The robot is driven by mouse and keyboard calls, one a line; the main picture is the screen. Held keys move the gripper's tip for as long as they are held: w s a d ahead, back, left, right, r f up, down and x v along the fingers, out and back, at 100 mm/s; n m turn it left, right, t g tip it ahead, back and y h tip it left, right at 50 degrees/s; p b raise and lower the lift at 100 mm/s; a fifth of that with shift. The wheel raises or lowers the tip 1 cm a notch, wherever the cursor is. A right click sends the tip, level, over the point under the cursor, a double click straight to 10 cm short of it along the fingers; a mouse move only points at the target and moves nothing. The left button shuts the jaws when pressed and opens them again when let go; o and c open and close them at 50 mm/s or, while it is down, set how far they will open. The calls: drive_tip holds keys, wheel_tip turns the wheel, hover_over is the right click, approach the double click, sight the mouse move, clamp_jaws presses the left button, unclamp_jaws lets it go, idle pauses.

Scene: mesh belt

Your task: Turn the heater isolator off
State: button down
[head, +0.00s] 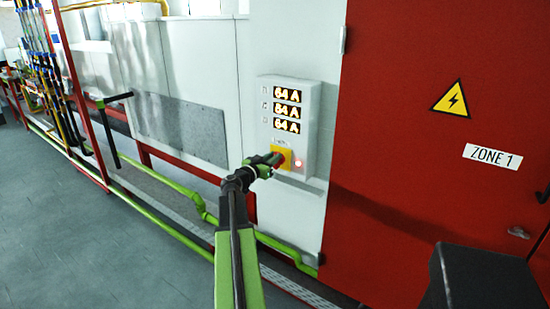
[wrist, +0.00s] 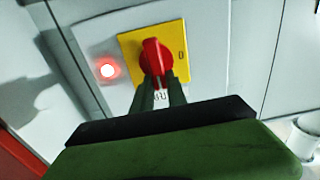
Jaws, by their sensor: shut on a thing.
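The heater isolator is a red rotary knob (wrist: 155,56) on a yellow plate (wrist: 179,37). In the wrist view its raised grip runs up and down the picture, and a 0 mark shows at the plate's right side. My gripper (wrist: 161,84) is shut on the lower part of the knob's grip, one finger on each side. In the head view the yellow plate (head: 286,153) is low on a pale control box (head: 311,123), and my gripper (head: 275,159) reaches it from the lower left, hiding part of the knob. A white label under the fingers is only partly visible.
A lit red lamp (head: 299,163) sits beside the plate; it also shows in the wrist view (wrist: 108,69). Three displays (head: 287,110) above read 64 A. A red door (head: 420,200) stands right, green pipes (head: 180,190) run low left, and grey floor (head: 80,230) is open.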

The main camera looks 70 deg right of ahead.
drive_tip(key=shift+w+f+n+b, duration=0.35)
drive_tip(key=shift+f+n+b, duration=0.05)
drive_tip(key=shift+n, duration=2.5)
drive_tip(key=shift+w+f+n+b, duration=0.4)
drive_tip(key=shift+f+n+b, duration=0.05)
drive_tip(key=shift+n, duration=2.45)
drive_tip(key=shift+w+f+n+b, duration=0.35)
drive_tip(key=shift+f+n+b, duration=0.05)
drive_tip(key=shift+n, duration=2.5)
drive_tip(key=c, duration=1.3)
unclamp_jaws()
drive_tip(key=shift+d, duration=0.1)
